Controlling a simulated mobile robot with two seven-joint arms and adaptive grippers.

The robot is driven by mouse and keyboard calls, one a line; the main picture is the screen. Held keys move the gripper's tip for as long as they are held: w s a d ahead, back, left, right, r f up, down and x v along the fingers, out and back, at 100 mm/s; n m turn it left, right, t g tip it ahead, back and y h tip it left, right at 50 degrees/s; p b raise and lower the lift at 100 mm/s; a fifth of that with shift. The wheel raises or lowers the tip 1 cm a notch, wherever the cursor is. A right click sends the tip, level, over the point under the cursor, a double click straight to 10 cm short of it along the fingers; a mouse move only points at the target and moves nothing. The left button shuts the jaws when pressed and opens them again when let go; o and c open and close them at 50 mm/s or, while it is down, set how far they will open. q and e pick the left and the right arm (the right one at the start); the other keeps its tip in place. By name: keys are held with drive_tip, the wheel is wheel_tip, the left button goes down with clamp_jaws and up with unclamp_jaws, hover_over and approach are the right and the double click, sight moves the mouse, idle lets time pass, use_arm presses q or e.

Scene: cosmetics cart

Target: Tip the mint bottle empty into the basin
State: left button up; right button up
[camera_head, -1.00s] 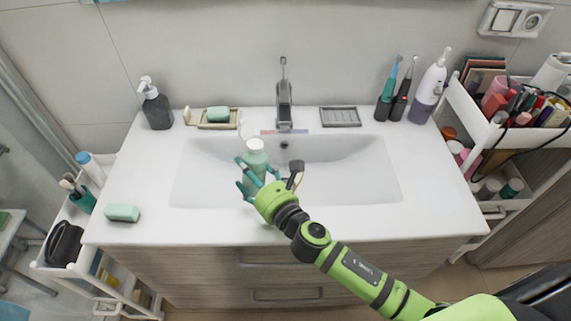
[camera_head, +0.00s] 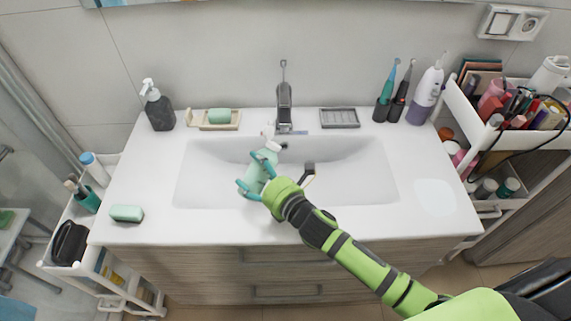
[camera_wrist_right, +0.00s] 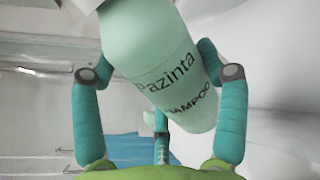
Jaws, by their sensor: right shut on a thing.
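The mint bottle (camera_head: 261,171) is held by my right gripper (camera_head: 254,172) over the left-middle part of the white basin (camera_head: 350,180). The gripper is shut around the bottle's body. The bottle leans, with its pale neck end up and to the right in the head view. In the right wrist view the bottle (camera_wrist_right: 155,65) shows its shampoo lettering and slants between the teal fingers, its pale top cut off at the upper edge. No liquid leaving it is visible. My left gripper is not in view.
The faucet (camera_head: 284,105) stands behind the basin. A dark dispenser (camera_head: 159,110), a soap dish (camera_head: 215,126) and a grey tray (camera_head: 340,118) line the back. Green soap (camera_head: 126,214) lies at front left. Toothbrushes and a purple-white bottle (camera_head: 426,95) stand at back right.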

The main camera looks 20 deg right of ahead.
sight(260, 179)
drive_tip(key=shift+s+a+f+m, duration=0.1)
drive_tip(key=shift+m, duration=0.3)
drive_tip(key=shift+s+a+m, duration=0.1)
drive_tip(key=shift+a+m, duration=0.05)
drive_tip(key=shift+m, duration=0.35)
drive_tip(key=shift+r+p, duration=0.3)
drive_tip(key=shift+r, duration=0.05)
drive_tip(key=shift+a+r+m+p, duration=0.1)
drive_tip(key=shift+r+m+p, duration=0.25)
drive_tip(key=shift+m, duration=0.35)
drive_tip(key=shift+s+f+g+y+b, duration=0.1)
drive_tip(key=shift+f+g+y+b, duration=0.2)
drive_tip(key=shift+f+b, duration=0.45)
drive_tip(key=shift+f+m+b, duration=0.5)
drive_tip(key=shift+m, duration=0.1)
drive_tip(key=shift+w+d+r+p, duration=0.2)
drive_tip(key=shift+r+p, duration=0.05)
drive_tip(key=shift+p, duration=0.1)
drive_tip(key=shift+w+d+f+m, duration=0.1)
drive_tip(key=shift+w+d+m, duration=0.15)
drive_tip(key=shift+d+m, duration=0.35)
drive_tip(key=shift+f+m+g+y+b, duration=0.3)
drive_tip(key=shift+f+m+b, duration=0.2)
drive_tip(key=shift+f, duration=0.3)
drive_tip(key=shift+f+m, duration=0.4)
drive_tip(key=shift+w+r+y, duration=0.1)
drive_tip(key=shift+r+y, duration=0.2)
drive_tip(key=shift+r, duration=0.25)
drive_tip(key=shift+p, duration=0.3)
